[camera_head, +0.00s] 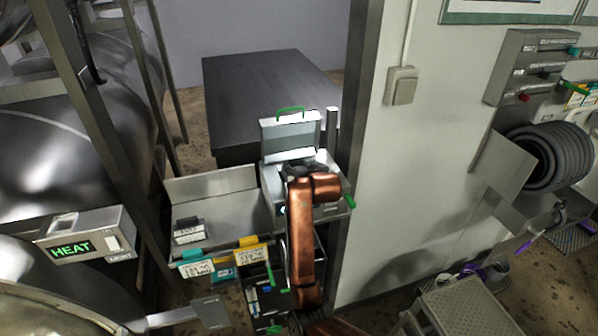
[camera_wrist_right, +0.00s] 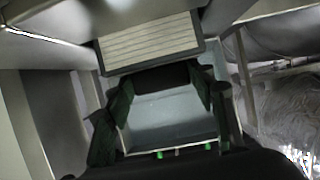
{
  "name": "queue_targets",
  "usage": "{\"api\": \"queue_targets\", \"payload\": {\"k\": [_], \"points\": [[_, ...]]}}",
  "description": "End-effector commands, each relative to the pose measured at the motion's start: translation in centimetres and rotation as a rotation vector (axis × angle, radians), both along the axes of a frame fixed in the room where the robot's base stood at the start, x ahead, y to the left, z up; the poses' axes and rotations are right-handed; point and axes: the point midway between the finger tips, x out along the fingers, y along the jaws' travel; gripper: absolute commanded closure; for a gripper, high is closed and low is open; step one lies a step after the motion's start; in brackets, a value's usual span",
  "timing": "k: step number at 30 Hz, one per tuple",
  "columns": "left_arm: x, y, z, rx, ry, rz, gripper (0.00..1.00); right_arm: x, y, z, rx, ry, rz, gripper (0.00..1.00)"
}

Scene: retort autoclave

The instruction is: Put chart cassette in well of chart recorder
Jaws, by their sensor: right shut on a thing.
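The chart recorder (camera_head: 331,207) is a pale metal box beside the door post, its lid (camera_head: 290,135) standing open with a green handle on top. My right gripper (camera_head: 305,168) is over the recorder, and my copper arm hides much of it. My left gripper is not in view.
A metal tray (camera_head: 225,205) left of the recorder holds a small black-and-white box (camera_head: 188,230). Labelled tags (camera_head: 250,256) hang at its front. A dark table (camera_head: 265,90) stands behind. A HEAT panel (camera_head: 92,240) is at left, a wall switch (camera_head: 401,86) at right.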

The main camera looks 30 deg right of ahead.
Motion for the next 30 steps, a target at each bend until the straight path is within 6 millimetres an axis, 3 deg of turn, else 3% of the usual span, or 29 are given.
{"api": "queue_targets", "payload": {"k": [9,22,23,30], "points": [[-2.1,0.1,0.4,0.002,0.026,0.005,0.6,0.6,-0.4,-3.6,0.0,0.0,0.0,0.78],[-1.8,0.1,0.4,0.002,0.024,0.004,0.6,0.6,-0.4,-4.2,-0.001,-0.001,0.0,0.78],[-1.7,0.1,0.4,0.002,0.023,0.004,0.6,0.7,-0.4,-4.2,0.0,0.0,0.0,0.48],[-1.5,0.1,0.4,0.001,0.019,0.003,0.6,0.7,-0.4,-4.2,0.0,0.0,0.0,0.32]]}}
